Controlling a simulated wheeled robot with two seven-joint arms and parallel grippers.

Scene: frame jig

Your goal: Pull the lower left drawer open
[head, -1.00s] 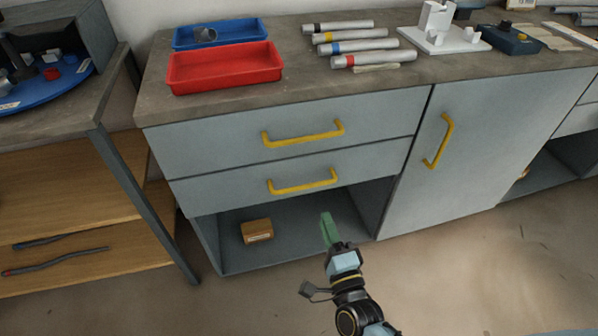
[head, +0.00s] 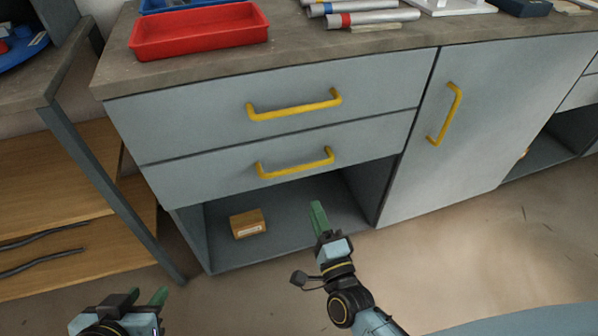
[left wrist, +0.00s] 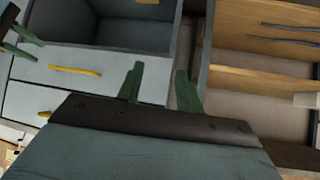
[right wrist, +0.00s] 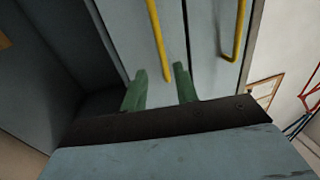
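The lower left drawer is a grey front (head: 215,175) with a yellow bar handle (head: 297,165), under the upper drawer (head: 200,115). It looks closed. Its handle shows at left in the left wrist view (left wrist: 75,70) and at upper middle in the right wrist view (right wrist: 158,45). My right gripper (head: 318,216) appears below and right of this handle, before the open compartment; its green fingers are apart and empty (right wrist: 160,85). My left gripper (head: 146,297) is at lower left, away from the handle, fingers apart and empty (left wrist: 160,85).
An open compartment (head: 290,230) under the drawers holds a small cardboard box (head: 248,223). A door (head: 490,130) with a vertical yellow handle is at right. A shelf rack (head: 85,180) stands at left. A red tray (head: 200,33) sits on the worktop. Floor in front is clear.

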